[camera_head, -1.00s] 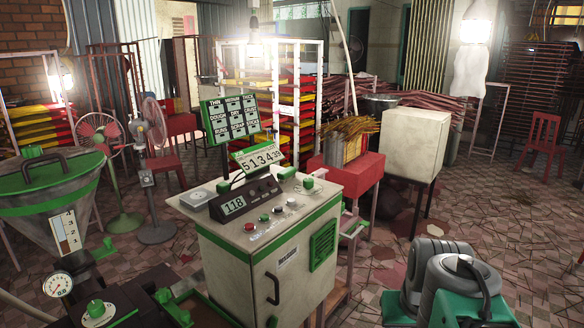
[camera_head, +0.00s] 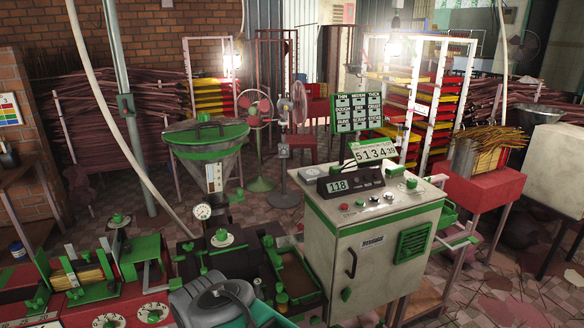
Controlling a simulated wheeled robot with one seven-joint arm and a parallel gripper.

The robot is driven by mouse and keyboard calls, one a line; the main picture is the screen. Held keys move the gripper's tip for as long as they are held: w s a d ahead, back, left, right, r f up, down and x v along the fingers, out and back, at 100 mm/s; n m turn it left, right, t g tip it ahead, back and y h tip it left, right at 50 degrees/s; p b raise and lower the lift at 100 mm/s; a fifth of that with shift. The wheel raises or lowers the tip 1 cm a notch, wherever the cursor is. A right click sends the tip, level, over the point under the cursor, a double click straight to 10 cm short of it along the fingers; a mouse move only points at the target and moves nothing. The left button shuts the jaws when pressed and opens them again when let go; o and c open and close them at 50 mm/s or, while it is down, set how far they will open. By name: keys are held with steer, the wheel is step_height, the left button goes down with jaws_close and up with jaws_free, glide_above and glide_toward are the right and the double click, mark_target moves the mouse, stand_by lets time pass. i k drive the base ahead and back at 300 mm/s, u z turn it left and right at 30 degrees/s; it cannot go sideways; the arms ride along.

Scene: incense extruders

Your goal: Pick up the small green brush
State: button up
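I cannot pick out a small green brush for certain. Several small green parts show, on the control cabinet (camera_head: 375,255) at centre right, on the dark machine (camera_head: 240,257) in front of it, and on the red-and-green extruder bench (camera_head: 90,309) at lower left. They are too small to tell apart as a brush. My grey and teal arm shows at the bottom, left of centre, over the front of the machine. My gripper's fingers are not in view.
A green-lidded hopper (camera_head: 207,139) stands behind the machine. Two fans (camera_head: 255,110) stand behind it. A red stand with incense sticks (camera_head: 487,184) and a pale box (camera_head: 558,165) are at right. Some tiled floor (camera_head: 505,262) is clear at right.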

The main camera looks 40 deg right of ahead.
mark_target(397, 170)
steer(key=u, duration=2.5)
steer(key=k, duration=2.95)
steer(key=z, duration=1.05)
steer(key=i, duration=1)
steer(key=z, duration=0.05)
